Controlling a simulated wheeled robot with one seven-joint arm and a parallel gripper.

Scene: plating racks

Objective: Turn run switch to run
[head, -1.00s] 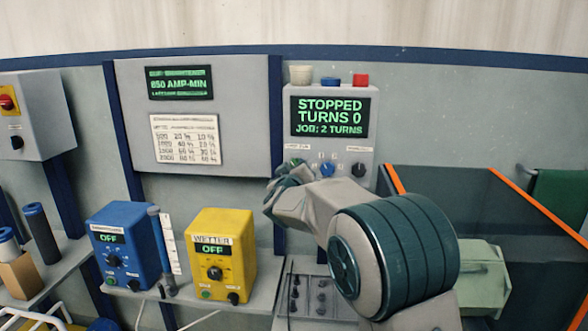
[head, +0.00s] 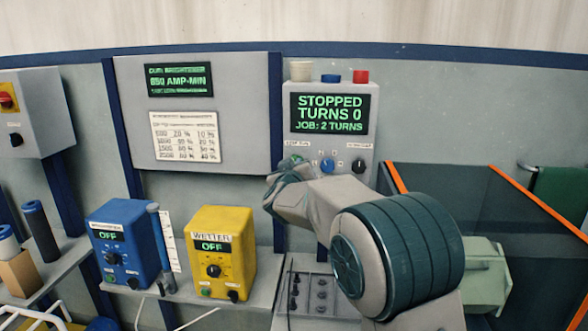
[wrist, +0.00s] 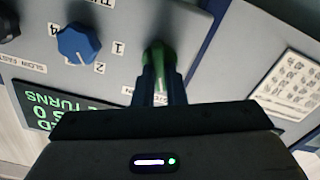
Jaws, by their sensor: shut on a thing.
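The grey control box (head: 360,87) on the back wall has a display (head: 330,114) reading "STOPPED", "TURNS 0", "JOB: 2 TURNS". Below the display is a row of knobs. The leftmost, a green knob (wrist: 160,55), is the run switch; in the head view my gripper (head: 284,171) mostly covers it. In the wrist view my gripper (wrist: 162,85) is shut on the green knob, with its fingers on either side. The knob's exact pointer direction is hard to tell. A blue knob (wrist: 78,43) with number labels sits beside it, also visible in the head view (head: 327,165).
A black knob (head: 358,166) is at the right of the row. Lamps or caps in white, blue and red top the box. A yellow wetter unit (head: 236,225) and a blue unit (head: 124,215), both reading "OFF", stand on the shelf at lower left. An orange-edged tank (head: 440,200) is at right.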

